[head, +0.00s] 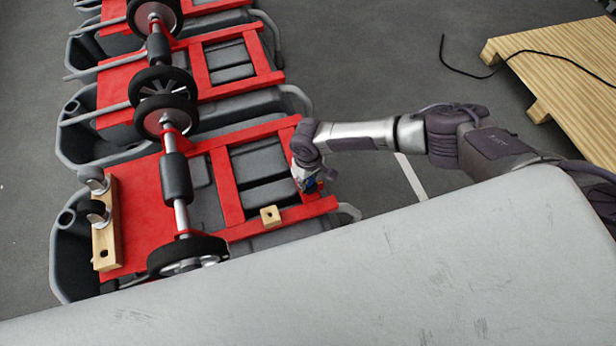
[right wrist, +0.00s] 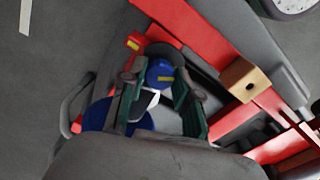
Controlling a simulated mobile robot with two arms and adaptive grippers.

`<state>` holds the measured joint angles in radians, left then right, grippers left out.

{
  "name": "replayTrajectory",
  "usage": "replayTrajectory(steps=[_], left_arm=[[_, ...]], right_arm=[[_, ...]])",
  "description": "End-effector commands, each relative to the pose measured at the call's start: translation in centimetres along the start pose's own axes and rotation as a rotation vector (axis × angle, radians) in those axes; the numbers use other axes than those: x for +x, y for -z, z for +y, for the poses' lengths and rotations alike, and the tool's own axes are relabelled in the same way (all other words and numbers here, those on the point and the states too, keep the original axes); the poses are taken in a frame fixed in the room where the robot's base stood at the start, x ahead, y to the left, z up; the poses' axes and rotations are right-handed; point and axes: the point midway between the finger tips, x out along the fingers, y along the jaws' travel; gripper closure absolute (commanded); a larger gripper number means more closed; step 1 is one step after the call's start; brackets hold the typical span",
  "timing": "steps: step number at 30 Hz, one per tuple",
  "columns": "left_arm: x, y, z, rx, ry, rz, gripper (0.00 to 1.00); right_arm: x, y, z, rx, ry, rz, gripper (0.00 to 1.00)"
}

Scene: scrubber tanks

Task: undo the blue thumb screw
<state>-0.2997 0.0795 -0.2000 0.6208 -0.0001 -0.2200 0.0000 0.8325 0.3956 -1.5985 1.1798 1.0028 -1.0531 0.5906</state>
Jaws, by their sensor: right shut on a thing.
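The blue thumb screw (right wrist: 160,74) sits between the two fingers of my right gripper (right wrist: 162,88) in the right wrist view. The gripper is shut on it. In the head view my right gripper (head: 308,182) reaches down to the right side of the nearest tank's red frame (head: 228,185), and only a little blue shows there. The screw's shank and its seat are hidden. My left gripper is not in view.
A small wooden block with a hole (head: 270,216) sits on the red frame near the gripper. A wooden bar with casters (head: 104,235), wheels and an axle lie to the left. More tanks stand behind. A wooden pallet (head: 565,70) is at the back right.

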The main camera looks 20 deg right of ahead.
Motion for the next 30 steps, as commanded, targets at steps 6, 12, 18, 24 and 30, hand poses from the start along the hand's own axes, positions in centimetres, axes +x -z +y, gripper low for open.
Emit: replayTrajectory(steps=[6, 12, 18, 24, 30], left_arm=[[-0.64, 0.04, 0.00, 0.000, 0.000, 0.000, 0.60], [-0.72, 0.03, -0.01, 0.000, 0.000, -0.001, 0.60], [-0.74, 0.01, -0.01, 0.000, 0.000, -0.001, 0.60], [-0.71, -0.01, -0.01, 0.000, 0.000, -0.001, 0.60], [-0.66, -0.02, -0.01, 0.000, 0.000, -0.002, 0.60]], right_arm=[[-0.01, -0.13, 0.00, -0.167, 0.001, -0.002, 1.00], [0.02, -0.06, 0.06, -0.356, 0.001, -0.001, 1.00], [0.05, -0.06, 0.08, -0.546, 0.000, -0.002, 1.00], [0.08, -0.03, 0.07, -0.720, 0.001, -0.001, 1.00], [0.07, 0.00, 0.09, -0.858, 0.000, -0.001, 1.00]])
